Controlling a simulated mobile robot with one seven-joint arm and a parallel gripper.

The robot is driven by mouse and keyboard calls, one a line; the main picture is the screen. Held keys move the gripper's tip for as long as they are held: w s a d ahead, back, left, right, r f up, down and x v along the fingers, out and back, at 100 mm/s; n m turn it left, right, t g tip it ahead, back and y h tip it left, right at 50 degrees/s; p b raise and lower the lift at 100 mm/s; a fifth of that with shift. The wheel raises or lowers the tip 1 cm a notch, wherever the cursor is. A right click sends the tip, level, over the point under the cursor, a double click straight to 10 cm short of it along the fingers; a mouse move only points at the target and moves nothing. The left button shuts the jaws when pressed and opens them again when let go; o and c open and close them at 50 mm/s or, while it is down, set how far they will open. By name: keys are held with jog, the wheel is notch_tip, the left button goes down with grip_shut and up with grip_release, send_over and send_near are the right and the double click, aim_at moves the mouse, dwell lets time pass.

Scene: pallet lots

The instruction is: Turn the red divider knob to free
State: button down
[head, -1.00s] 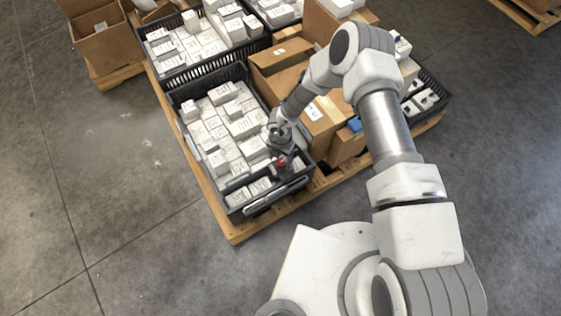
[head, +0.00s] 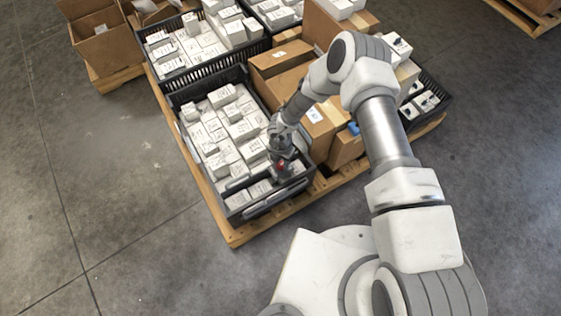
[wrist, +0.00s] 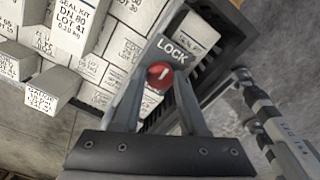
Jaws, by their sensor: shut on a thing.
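The red knob (wrist: 160,75) is round with a white line on its face. It sits beside a grey plate marked LOCK (wrist: 171,50), and the line points roughly toward that word. My gripper (wrist: 160,82) has one finger on each side of the knob and is shut on it. The grey divider (head: 238,184) crosses the crate there, partly hidden by my gripper. No FREE mark is visible.
White labelled boxes (head: 222,125) fill the crate on both sides of the divider. Brown cartons (head: 277,63) stand right of it on the wooden pallet (head: 238,234). A grey and black striped rod (wrist: 268,120) is at right in the wrist view. The floor in front is clear.

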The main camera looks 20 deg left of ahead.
jog(key=shift+n, duration=0.4)
jog(key=n, duration=0.3)
jog(key=shift+n, duration=0.4)
jog(key=n, duration=0.9)
jog(key=shift+p, duration=0.3)
jog(key=n, duration=0.4)
jog(key=shift+n, duration=0.3)
jog(key=n, duration=1.3)
jog(key=shift+n, duration=0.4)
